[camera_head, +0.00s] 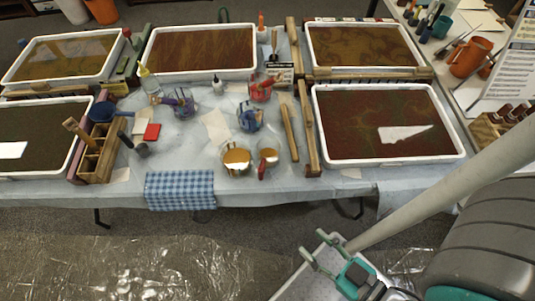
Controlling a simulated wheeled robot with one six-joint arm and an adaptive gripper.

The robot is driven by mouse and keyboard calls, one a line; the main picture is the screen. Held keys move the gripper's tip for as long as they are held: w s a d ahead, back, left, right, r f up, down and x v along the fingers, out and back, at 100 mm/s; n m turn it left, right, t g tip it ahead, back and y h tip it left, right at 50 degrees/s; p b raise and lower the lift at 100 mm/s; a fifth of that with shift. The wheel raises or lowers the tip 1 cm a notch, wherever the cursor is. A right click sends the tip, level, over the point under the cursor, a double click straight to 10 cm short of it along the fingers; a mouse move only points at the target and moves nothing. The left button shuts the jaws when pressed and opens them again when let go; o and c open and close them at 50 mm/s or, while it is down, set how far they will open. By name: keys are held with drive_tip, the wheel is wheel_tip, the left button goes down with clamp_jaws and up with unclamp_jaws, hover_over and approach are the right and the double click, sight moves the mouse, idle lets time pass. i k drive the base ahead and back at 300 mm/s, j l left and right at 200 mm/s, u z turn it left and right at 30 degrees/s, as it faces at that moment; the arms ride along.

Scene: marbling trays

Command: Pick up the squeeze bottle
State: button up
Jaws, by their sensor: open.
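Shallow white marbling trays (318,130) line both sides of the table. Between them stand jars of brushes (250,119), cups of amber liquid (236,160) and a wooden caddy (98,160). A blue checked cloth (180,189) hangs over the front edge. Plastic sheeting (130,265) covers the floor.

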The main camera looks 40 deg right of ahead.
sight(150, 85)
drive_tip(key=z, duration=0.45)
drive_tip(key=i+j+z, duration=0.15)
drive_tip(key=j+z, duration=0.25)
drive_tip(key=j, duration=0.15)
drive_tip(key=j+z, duration=0.35)
drive_tip(key=j, duration=0.25)
